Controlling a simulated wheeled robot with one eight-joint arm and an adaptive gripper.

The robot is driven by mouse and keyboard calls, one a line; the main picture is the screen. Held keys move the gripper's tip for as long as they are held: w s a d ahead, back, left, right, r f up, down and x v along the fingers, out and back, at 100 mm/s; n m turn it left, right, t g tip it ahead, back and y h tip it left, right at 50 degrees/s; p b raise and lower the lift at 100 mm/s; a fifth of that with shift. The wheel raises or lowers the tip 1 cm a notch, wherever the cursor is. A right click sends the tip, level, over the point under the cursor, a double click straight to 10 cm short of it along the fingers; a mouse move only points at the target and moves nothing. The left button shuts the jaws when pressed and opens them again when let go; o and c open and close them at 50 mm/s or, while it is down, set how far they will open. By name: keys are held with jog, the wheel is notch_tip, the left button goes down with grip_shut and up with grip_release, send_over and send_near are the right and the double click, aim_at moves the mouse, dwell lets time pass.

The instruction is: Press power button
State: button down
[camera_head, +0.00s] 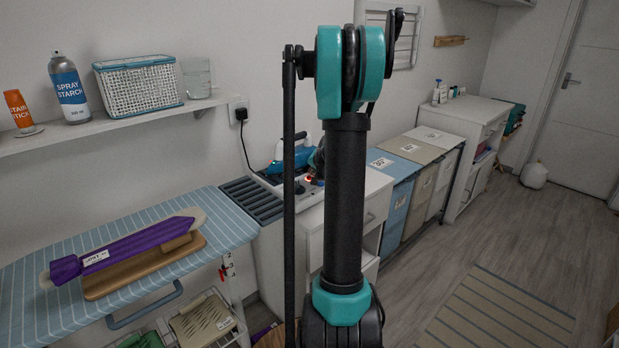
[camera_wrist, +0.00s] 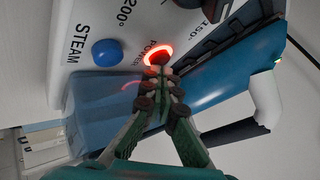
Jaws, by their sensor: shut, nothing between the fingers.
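The power button (camera_wrist: 158,55) glows with a bright red ring beside the word POWER on a white panel (camera_wrist: 180,15) in the wrist view. My gripper (camera_wrist: 162,78) is shut and empty, and its fingertips are right at the lower edge of the button. I cannot tell whether they touch it. In the head view the red glow of the power button (camera_head: 309,179) shows on the steam station behind my arm. My arm hides part of that station, and my gripper is mostly hidden there.
A blue STEAM button (camera_wrist: 107,52) sits left of the power button. A blue iron (camera_head: 290,160) rests on the station. The striped ironing board (camera_head: 225,215) is at left, with a shelf (camera_head: 60,135) above it.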

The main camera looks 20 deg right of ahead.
jog(key=shift+s+f, duration=0.1)
jog(key=shift+f, duration=0.35)
dwell(0.6)
jog(key=shift+a+r, duration=0.1)
jog(key=shift+r, duration=3.25)
